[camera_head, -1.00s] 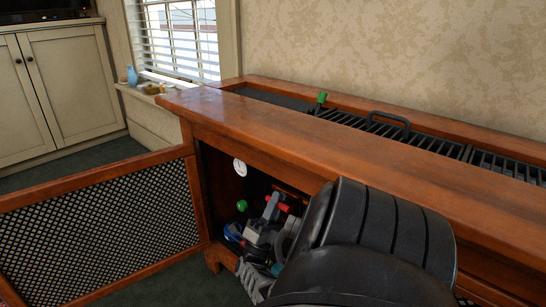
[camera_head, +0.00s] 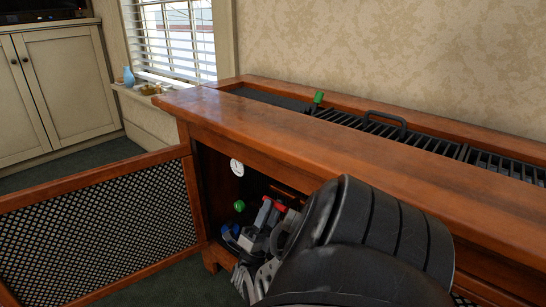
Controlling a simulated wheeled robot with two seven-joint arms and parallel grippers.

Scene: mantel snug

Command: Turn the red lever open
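The red lever (camera_head: 278,206) shows as a small red piece inside the open wooden cabinet, in the head view. My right gripper (camera_head: 264,216) reaches into the cabinet, with its grey fingers right at the lever and partly covering it. My black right arm hides much of the gripper and the space behind it. I cannot tell whether the fingers touch or grip the lever. My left gripper is out of view.
A green knob (camera_head: 239,206), a white round gauge (camera_head: 237,167) and a blue part (camera_head: 231,232) sit inside the cabinet, close to the gripper. The lattice door (camera_head: 110,216) stands open at left. The wooden top (camera_head: 300,143) overhangs the opening.

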